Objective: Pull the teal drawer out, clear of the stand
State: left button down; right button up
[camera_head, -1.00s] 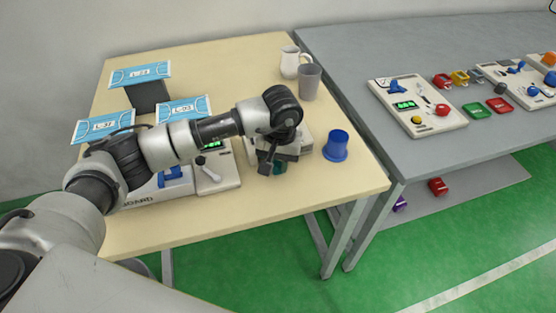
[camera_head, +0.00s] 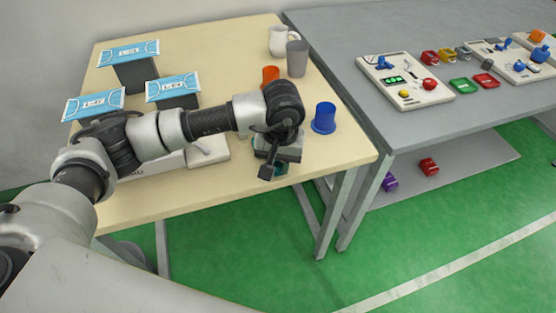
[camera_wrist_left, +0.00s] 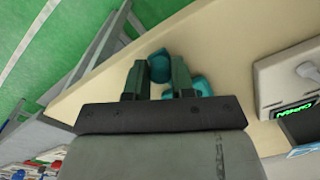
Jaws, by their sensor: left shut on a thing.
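My left gripper (camera_head: 268,165) points down near the front edge of the beige table and is shut on the teal drawer (camera_head: 283,167), of which only a small part shows below the fingers. In the left wrist view the gripper (camera_wrist_left: 159,80) has a rounded teal part of the drawer (camera_wrist_left: 159,66) between its fingers, and more teal shows beside the right finger. A grey block (camera_head: 291,151) at the gripper may be the stand, but the wrist and fingers cover much of that spot. I cannot tell whether the drawer is clear of it. My right gripper is out of view.
A blue cup (camera_head: 323,118) stands right of the gripper. An orange cup (camera_head: 270,76), a grey cup (camera_head: 297,58) and a white pitcher (camera_head: 283,41) stand behind. A white machine (camera_head: 208,151) is partly behind my arm. The table's front edge (camera_head: 232,197) is close.

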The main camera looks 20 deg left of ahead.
pick_arm(q)
jog(key=c, duration=1.3)
grip_release()
jog(key=shift+o, duration=0.3)
jog(key=shift+r, duration=0.1)
notch_tip(320, 180, up, 11)
jog(key=b, duration=0.1)
jog(key=shift+d, duration=0.25)
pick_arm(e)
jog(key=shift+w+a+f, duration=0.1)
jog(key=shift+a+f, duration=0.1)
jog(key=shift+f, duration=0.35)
pick_arm(q)
jog(key=shift+s+f, duration=0.1)
jog(key=shift+f, duration=0.15)
